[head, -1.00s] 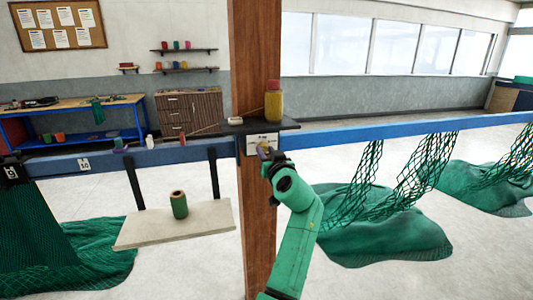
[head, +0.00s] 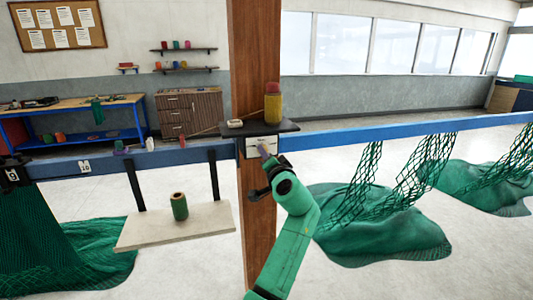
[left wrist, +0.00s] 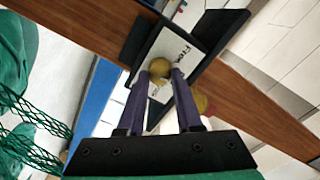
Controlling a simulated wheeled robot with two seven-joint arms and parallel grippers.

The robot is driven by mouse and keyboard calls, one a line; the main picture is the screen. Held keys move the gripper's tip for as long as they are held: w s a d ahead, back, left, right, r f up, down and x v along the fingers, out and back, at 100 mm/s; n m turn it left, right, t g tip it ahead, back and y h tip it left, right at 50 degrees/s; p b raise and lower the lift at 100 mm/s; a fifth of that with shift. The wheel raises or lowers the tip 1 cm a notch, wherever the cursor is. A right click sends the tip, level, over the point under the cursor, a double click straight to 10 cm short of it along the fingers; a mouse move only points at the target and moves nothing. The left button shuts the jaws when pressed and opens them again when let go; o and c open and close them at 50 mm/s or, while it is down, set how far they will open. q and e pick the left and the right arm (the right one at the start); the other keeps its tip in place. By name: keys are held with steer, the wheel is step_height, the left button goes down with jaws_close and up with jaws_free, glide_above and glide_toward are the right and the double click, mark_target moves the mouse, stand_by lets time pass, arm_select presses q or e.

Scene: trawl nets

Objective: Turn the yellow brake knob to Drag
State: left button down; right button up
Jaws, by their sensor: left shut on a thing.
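The yellow brake knob (left wrist: 160,68) is between the purple fingertips of my left gripper in the left wrist view. It sits in front of a white label plate (left wrist: 178,50) whose lettering is too small and skewed to read surely. In the head view my left gripper (head: 265,152) reaches up to the white plate (head: 257,143) on the wooden post, below a small dark shelf. The fingers are shut on the knob and hide most of it there. Which mark the knob points to cannot be told. My right gripper is not in view.
The wooden post (head: 254,60) stands between blue rails (head: 400,133). Green nets (head: 375,235) hang and lie at right. A pale board (head: 150,230) with a green spool (head: 179,206) hangs at left.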

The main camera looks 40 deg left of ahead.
arm_select(q)
steer(key=shift+a+r+m, duration=0.1)
steer(key=shift+r+m, duration=0.15)
steer(key=shift+m, duration=0.25)
steer(key=c, duration=0.8)
jaws_free()
steer(key=shift+o, duration=1.1)
steer(key=shift+a+f, duration=0.1)
steer(key=b+v, duration=0.5)
steer(key=v, duration=0.9)
steer(key=shift+f, duration=0.15)
